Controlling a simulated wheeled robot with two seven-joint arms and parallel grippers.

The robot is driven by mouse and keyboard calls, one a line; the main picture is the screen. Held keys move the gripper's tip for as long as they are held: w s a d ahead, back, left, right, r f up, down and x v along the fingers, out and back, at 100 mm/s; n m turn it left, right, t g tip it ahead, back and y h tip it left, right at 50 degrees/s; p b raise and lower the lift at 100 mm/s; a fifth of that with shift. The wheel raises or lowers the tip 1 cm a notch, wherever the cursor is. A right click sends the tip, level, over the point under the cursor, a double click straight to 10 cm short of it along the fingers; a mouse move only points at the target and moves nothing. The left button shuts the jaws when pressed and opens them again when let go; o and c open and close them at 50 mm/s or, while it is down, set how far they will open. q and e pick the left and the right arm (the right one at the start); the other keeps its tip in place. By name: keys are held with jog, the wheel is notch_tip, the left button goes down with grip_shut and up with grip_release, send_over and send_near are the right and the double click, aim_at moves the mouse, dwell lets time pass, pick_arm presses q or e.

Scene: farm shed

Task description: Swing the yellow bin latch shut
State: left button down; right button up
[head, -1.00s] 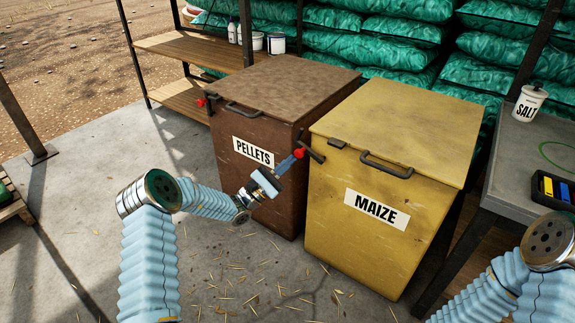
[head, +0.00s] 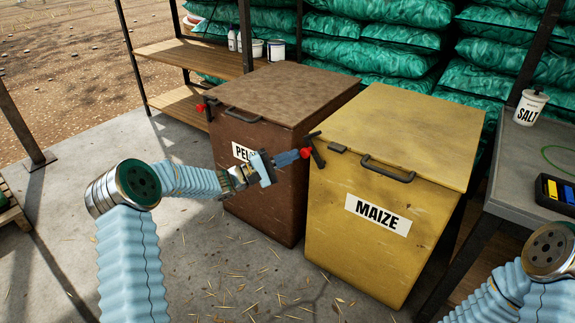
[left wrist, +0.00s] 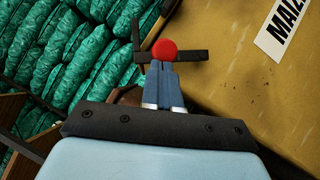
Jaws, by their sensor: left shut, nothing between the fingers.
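The yellow bin (head: 350,230), labelled MAIZE, stands with its lid down. Its latch is a dark bar (head: 318,155) with a red knob (head: 306,153) at the bin's upper left edge. My left gripper (head: 298,156) is shut and empty, its fingertips right at the knob from the left. In the left wrist view, the closed fingers (left wrist: 165,85) point at the red knob (left wrist: 165,50), in front of the dark latch bar (left wrist: 190,56). Whether they touch it I cannot tell. My right gripper is out of view.
A brown PELLETS bin (head: 265,190) with its own red-knobbed latch (head: 198,108) stands close on the left, behind my left gripper. A grey table (head: 515,165) with a salt jar (head: 529,107) is at the right. The concrete floor in front is clear but for straw.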

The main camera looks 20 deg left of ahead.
pick_arm(q)
jog(key=m, duration=0.1)
jog(key=d+r+m+g+y+b, duration=0.1)
jog(key=m+b, duration=0.1)
jog(key=shift+s+d+r+m+g, duration=0.2)
jog(key=shift+s+r+m+g, duration=0.1)
jog(key=shift+r+g, duration=0.1)
jog(key=shift+s+d+r+m+g+y+b, duration=0.15)
jog(key=shift+d+r+m+g+y+b, duration=0.25)
jog(key=shift+m+b, duration=0.3)
jog(key=shift+s+d+r+m+g+y+b, duration=0.2)
jog(key=shift+d+r+m+y+b, duration=0.15)
jog(key=shift+d+m+y+b, duration=0.35)
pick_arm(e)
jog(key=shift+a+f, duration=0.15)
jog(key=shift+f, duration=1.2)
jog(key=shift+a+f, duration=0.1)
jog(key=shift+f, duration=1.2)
pick_arm(q)
jog(key=shift+a, duration=0.2)
jog(key=shift+w+a, duration=0.1)
